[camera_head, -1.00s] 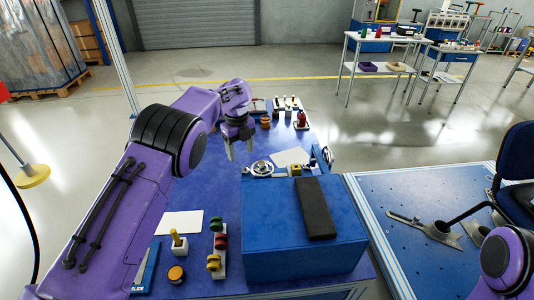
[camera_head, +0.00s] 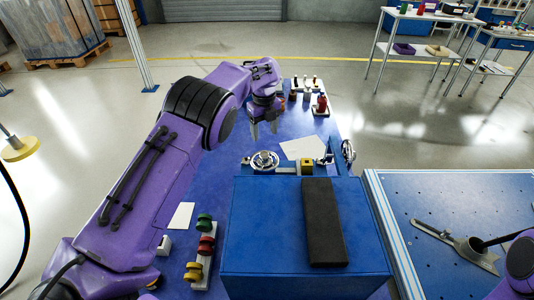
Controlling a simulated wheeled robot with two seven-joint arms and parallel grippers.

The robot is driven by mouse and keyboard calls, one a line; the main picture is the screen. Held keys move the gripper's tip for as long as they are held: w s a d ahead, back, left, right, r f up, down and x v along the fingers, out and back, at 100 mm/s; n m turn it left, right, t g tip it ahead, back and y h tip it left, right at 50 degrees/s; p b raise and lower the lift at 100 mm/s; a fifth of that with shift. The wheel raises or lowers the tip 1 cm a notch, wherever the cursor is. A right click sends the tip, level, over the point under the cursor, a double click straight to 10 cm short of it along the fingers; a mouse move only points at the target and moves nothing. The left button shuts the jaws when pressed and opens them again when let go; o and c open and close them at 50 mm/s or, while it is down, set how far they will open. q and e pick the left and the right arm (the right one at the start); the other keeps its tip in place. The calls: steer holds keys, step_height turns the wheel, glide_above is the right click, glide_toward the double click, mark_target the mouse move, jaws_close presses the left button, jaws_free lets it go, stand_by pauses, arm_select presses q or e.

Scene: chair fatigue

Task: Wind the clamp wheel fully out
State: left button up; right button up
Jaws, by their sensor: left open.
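The clamp wheel is hard to single out. A silver handwheel (camera_head: 264,160) lies face up behind the blue block, at the left end of a metal fixture with a yellow block (camera_head: 307,166). A second silver wheel (camera_head: 348,151) stands on edge to the right of the fixture. My left gripper (camera_head: 264,134) is open and empty, pointing down, just behind the face-up wheel and apart from it in the picture. Its height above the table cannot be told.
A large blue block (camera_head: 270,230) with a dark pad (camera_head: 323,222) stands in front of the wheels. A white sheet (camera_head: 302,147) lies behind the fixture. Red, green and yellow spools (camera_head: 205,243) stand at front left. Bottles (camera_head: 322,103) stand at the back. A perforated blue platform (camera_head: 410,195) is at right.

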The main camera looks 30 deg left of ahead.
mark_target(264, 155)
arm_select(q)
step_height(264, 155, down, 10)
steer(key=shift+s+r, duration=0.1)
steer(key=c, duration=1)
